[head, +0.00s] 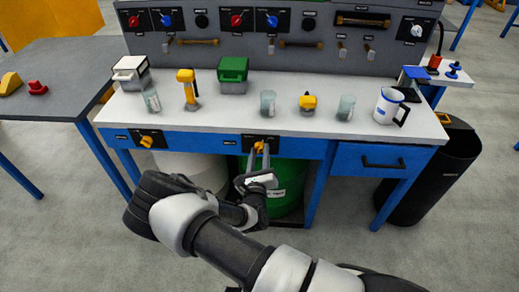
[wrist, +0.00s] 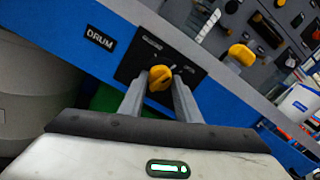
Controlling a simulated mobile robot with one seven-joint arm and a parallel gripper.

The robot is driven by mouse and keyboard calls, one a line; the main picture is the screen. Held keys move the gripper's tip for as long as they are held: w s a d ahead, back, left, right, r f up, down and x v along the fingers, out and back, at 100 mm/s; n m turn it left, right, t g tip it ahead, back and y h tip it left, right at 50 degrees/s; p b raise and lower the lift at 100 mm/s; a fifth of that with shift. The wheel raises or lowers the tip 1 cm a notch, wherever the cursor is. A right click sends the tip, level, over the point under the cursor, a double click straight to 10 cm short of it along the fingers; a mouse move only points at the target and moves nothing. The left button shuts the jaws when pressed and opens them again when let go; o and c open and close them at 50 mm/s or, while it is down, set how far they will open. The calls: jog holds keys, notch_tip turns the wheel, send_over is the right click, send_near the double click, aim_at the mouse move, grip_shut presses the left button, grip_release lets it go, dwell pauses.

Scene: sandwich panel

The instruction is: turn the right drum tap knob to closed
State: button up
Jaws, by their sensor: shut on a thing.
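The right drum tap knob (head: 260,146) is yellow and sits on a black plate on the blue front rail of the bench, above a green drum. My gripper (head: 258,150) reaches up to it from below. In the wrist view the knob (wrist: 160,78) stands between the two fingertips (wrist: 159,84), and the jaws are shut on it. The knob looks tilted against its black plate (wrist: 163,50) in this view. The small plate labels are too blurred to read, so its exact setting is unclear. A second yellow knob (head: 147,141) is on the left plate.
The green drum (head: 285,190) and a white drum (head: 190,172) stand under the bench. A blue drawer (head: 382,161) is right of the knob, and a black bin (head: 435,175) stands farther right. Cups, a mug (head: 391,106) and boxes stand on the white bench top (head: 225,115).

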jog(key=n+p, duration=0.2)
jog(key=n, duration=0.4)
jog(key=shift+d+n+p, duration=0.1)
jog(key=shift+n+p, duration=0.2)
jog(key=shift+p, duration=0.05)
jog(key=n+p, duration=0.1)
jog(key=n, duration=0.5)
jog(key=shift+n, duration=0.4)
jog(key=o, duration=1.1)
jog(key=shift+r, duration=0.1)
jog(key=shift+c, duration=0.2)
jog(key=s+p, duration=0.2)
jog(key=s, duration=1.5)
jog(key=shift+s+a, duration=0.25)
jog(key=shift+a, duration=0.05)
